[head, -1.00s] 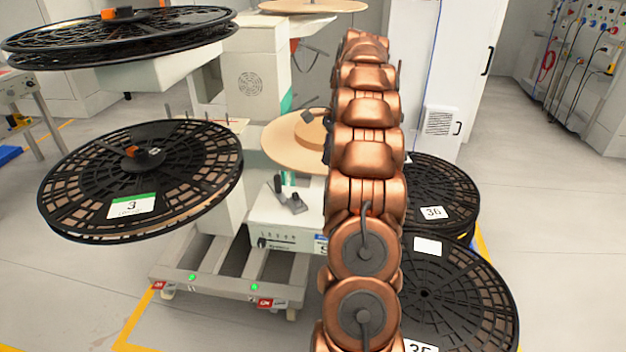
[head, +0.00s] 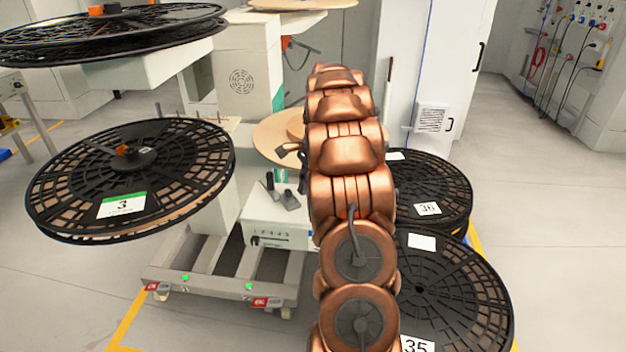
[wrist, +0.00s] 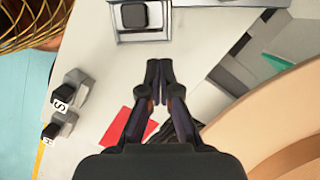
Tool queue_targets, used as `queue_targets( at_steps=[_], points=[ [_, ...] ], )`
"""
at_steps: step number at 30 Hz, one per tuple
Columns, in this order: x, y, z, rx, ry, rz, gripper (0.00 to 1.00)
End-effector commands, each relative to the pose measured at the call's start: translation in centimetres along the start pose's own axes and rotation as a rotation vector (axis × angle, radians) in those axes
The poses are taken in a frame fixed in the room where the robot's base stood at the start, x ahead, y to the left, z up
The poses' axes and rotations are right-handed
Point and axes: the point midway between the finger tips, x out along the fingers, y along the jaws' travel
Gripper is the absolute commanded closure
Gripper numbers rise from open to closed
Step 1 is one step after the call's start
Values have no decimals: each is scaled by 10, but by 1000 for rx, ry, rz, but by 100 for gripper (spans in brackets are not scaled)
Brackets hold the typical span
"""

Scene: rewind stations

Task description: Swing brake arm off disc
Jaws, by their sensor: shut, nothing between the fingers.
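A tan disc (head: 272,136) sits on the middle of the white rewind stand, partly hidden behind my copper arm. A tan curved surface, probably this disc, fills the lower right of the wrist view (wrist: 302,158). A small dark part (head: 286,150) shows at the disc's front edge; I cannot tell whether it is the brake arm or part of my gripper. In the wrist view my gripper (wrist: 158,66) has its fingers together and empty, over a pale surface left of the tan curve. My arm hides the gripper's tips in the head view.
A reel marked 3 (head: 75,190) stands out on the left, with another black reel (head: 110,35) above. Reels marked 36 (head: 440,185) and 35 (head: 455,290) lie right of my arm. A white control box (head: 265,228) is below the disc. Floor is clear at far right.

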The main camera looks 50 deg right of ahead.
Motion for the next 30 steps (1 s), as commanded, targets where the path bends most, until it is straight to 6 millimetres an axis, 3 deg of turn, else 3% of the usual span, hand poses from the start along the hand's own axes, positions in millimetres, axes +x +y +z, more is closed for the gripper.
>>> queue_targets(
  at_steps=[6,18,30],
  points=[
    [2,0,11,0,2,-1,100],
    [1,0,13,6,0,-1,100],
    [3,8,28,122,-2,-28,100]
  ],
)
